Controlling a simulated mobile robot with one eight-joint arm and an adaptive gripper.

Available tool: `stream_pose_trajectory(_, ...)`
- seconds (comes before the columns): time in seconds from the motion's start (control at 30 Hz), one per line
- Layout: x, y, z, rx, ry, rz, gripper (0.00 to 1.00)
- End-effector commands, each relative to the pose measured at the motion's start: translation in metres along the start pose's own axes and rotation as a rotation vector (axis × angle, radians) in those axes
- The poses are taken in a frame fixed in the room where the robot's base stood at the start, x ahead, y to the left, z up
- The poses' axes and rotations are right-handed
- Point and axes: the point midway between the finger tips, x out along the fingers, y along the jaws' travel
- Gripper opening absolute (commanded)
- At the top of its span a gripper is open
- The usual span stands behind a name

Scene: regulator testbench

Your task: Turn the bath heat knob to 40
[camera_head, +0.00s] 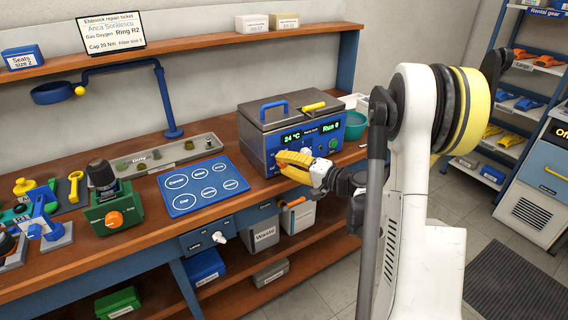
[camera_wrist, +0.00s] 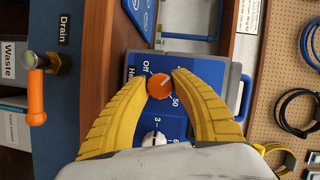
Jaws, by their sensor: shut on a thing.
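The bath (camera_head: 295,122) is a grey box with a blue front panel at the right end of the bench. Its green display reads 24 °C and Run 0. My gripper (camera_head: 283,160) is at the lower left of this panel and covers the knob in the head view. In the wrist view the orange heat knob (camera_wrist: 159,87) sits between the yellow fingertips of my gripper (camera_wrist: 161,82), which are shut on its sides. The knob has a pale pointer line. The labels Off and 50 show beside it; the exact setting cannot be read.
A white knob (camera_wrist: 154,138) with number marks is on the same panel. An orange-handled drain valve (camera_wrist: 36,95) sticks out below the bench edge. A teal bowl (camera_head: 355,126) stands right of the bath. A blue mat (camera_head: 203,185) lies to its left.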

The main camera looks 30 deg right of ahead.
Motion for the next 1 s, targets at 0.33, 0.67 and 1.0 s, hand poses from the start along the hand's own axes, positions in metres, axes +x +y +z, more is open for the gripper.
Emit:
stream_pose_trajectory(0.33,0.0005,-0.0004,0.0001,0.074,-0.001,-0.032,0.00)
stream_pose_trajectory(0.67,0.0005,-0.0006,0.0002,0.078,-0.001,-0.033,0.00)
stream_pose_trajectory(1.0,0.0002,-0.0003,0.0001,0.077,0.000,-0.033,0.54)
